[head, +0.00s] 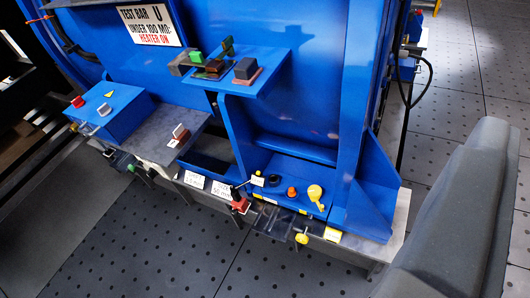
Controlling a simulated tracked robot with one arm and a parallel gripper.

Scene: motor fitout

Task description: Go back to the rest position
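A large dark grey form (452,215) fills the lower right of the head view. It looks like part of my own gripper or arm. No pair of fingertips shows, so I cannot tell whether my gripper is open or shut. No object shows in its grasp. It appears in front of the right end of the blue test stand (280,110), and I cannot tell the gap between them.
The stand has a shelf (262,82) with several small blocks, a blue box (110,112) at left, and a lower bay with a yellow knob (315,192). A sign (150,25) reads "HEATER ON". Dotted floor (150,240) is clear in front and at right.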

